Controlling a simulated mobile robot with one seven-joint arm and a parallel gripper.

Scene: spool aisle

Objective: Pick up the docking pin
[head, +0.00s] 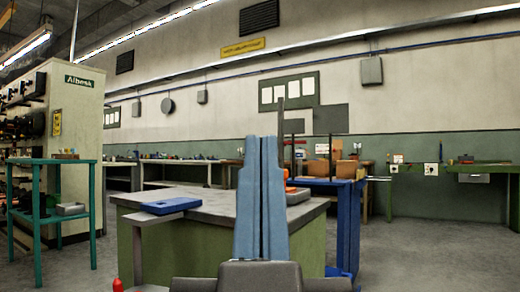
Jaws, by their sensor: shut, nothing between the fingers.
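My gripper (262,140) stands upright in the middle of the head view, its two long blue fingers pressed together with only a thin seam between them. It holds nothing. I cannot make out the docking pin for certain. A small red-tipped thing (118,285) shows at the bottom edge, left of my gripper, too small and cut off to identify. An orange and grey item (296,193) lies on the green workbench (200,198), partly hidden behind my fingers.
A blue flat item (171,206) sits on a grey ledge at the workbench's left. A teal stand (38,215) with small items is at left, beside a shelf unit (75,105). A blue table (345,225) stands behind at right. Floor (440,255) at right is clear.

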